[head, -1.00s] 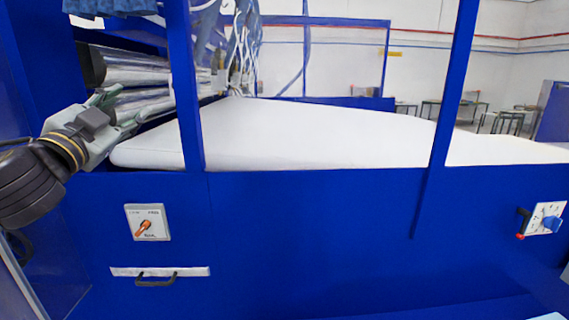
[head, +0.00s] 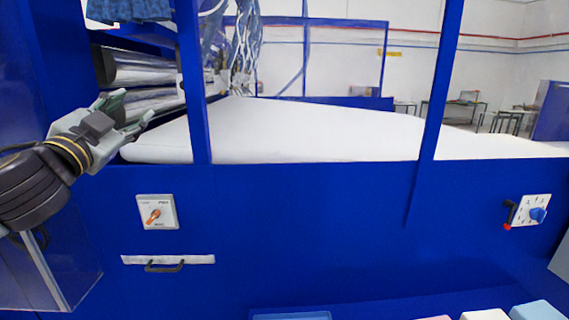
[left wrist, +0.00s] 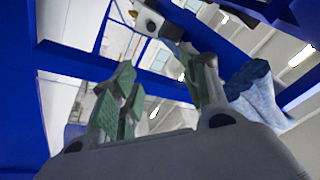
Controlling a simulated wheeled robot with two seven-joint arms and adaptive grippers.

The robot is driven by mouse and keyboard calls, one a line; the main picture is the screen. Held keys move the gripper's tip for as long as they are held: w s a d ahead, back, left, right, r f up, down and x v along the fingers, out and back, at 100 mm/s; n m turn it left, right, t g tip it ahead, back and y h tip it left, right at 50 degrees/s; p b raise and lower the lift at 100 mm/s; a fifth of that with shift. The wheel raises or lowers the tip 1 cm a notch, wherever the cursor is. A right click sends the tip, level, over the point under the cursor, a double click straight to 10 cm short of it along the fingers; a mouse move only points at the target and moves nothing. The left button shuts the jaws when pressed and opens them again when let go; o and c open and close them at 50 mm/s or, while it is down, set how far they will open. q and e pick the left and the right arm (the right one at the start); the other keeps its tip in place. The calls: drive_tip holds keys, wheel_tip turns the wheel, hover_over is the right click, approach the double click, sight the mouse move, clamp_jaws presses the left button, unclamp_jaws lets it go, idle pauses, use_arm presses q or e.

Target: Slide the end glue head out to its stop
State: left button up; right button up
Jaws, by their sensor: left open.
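I cannot clearly pick out the end glue head. Pale hoses (head: 245,45) hang behind the blue frame at upper centre-left in the head view, and small fittings at their lower ends are too small to tell apart. My left gripper (head: 134,108) is open and empty, in front of the silver rollers (head: 145,72) and left of the blue post. In the left wrist view, its green-padded fingers (left wrist: 165,82) stand apart with nothing between them. Beyond them is a pale box with a dark round part (left wrist: 150,22); I cannot tell whether it is the glue head. My right gripper is out of view.
A white foam sheet (head: 310,132) lies behind the blue machine front (head: 310,220). Blue posts (head: 194,100) (head: 440,90) stand before it. Coloured blocks (head: 485,315) show at bottom right.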

use_arm(q)
drive_tip(key=w+d+f+n+g, duration=0.15)
drive_tip(key=d+f+g, duration=0.25)
drive_tip(key=f, duration=1.4)
drive_tip(key=d+f+n+g, duration=0.2)
drive_tip(key=d+f+g, duration=0.2)
drive_tip(key=f, duration=1.3)
drive_tip(key=s+f+n+g, duration=0.2)
drive_tip(key=s+f+g, duration=0.3)
drive_tip(key=s+f, duration=0.7)
drive_tip(key=s+f+n+g, duration=0.2)
drive_tip(key=s+f+g, duration=0.2)
drive_tip(key=s+f, duration=0.85)
wheel_tip(320, 180, down, 36)
drive_tip(key=g, duration=0.2)
drive_tip(key=s+a+f+g, duration=0.1)
drive_tip(key=s+a+f, duration=0.2)
drive_tip(key=s+f, duration=1.6)
drive_tip(key=s, duration=0.4)
drive_tip(key=shift+a+f+y, duration=0.2)
drive_tip(key=shift+f+y, duration=0.05)
drive_tip(key=shift+y, duration=0.15)
